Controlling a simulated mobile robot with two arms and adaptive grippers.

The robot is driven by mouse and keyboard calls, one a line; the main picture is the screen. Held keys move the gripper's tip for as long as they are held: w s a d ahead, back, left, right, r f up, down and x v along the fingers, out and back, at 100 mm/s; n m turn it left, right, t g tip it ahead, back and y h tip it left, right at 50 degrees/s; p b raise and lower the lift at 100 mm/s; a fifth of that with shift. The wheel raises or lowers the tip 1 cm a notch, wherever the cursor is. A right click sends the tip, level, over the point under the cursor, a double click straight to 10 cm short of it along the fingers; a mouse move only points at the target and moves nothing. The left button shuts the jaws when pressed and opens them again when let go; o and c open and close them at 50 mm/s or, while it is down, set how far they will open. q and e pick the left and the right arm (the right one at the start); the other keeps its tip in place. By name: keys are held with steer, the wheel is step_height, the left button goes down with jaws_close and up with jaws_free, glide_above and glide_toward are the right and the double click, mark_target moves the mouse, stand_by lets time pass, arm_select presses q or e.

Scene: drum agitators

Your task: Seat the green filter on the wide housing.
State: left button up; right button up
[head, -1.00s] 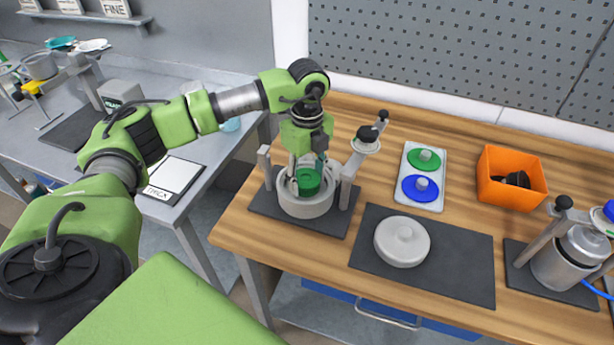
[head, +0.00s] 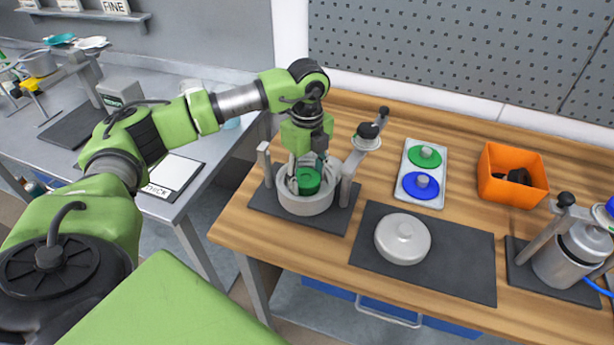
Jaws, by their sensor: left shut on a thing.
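The wide housing (head: 306,206) is a pale, round, open-topped pot between two upright posts on a dark mat. The green filter (head: 309,182), a dark green round piece, is inside its rim. My left gripper (head: 307,172) comes down from above and is shut on the green filter. The fingers partly hide it, so I cannot tell whether it rests on the housing's seat. My right gripper is not in view.
A pale round lid (head: 403,238) lies on a dark mat in front. A tray (head: 410,169) holds a green and a blue knobbed disc. An orange bin (head: 511,190) stands to the right. A metal canister (head: 578,252) stands at the right edge.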

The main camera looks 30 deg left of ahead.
arm_select(q)
steer(key=o, duration=1)
steer(key=shift+r, duration=0.15)
step_height(320, 180, up, 12)
steer(key=shift+f, duration=0.2)
stand_by(0.4)
